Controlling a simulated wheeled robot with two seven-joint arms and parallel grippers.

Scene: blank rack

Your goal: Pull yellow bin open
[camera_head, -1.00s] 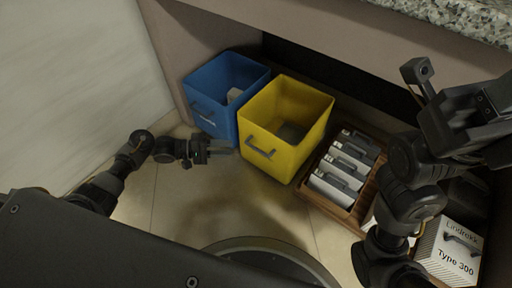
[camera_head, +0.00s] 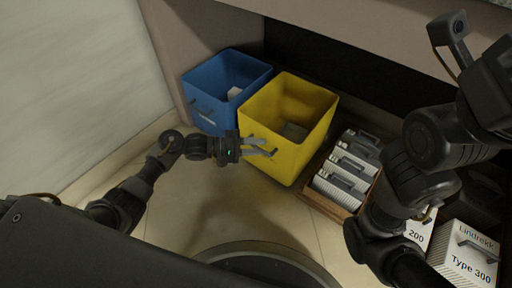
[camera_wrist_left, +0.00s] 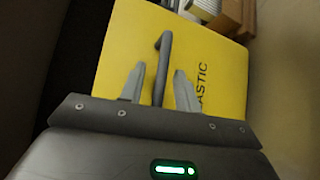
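The yellow bin (camera_head: 284,152) stands on the floor under the counter, just right of the blue bin. Its front, with a grey bar handle and dark lettering ending in "ASTIC", shows in the left wrist view (camera_wrist_left: 222,65). My left gripper (camera_head: 262,146) is at the bin's front. In the left wrist view the fingers (camera_wrist_left: 155,88) are apart, with the handle (camera_wrist_left: 163,55) between them; neither finger clearly touches it. My right arm is at the right of the head view, and its gripper fingers are not visible.
The blue bin (camera_head: 203,115) stands close on the left. A wooden tray (camera_head: 325,205) with several grey-handled boxes is on the right. A white box marked "Type 300" (camera_head: 467,262) is farther right. The floor in front of the bins is clear.

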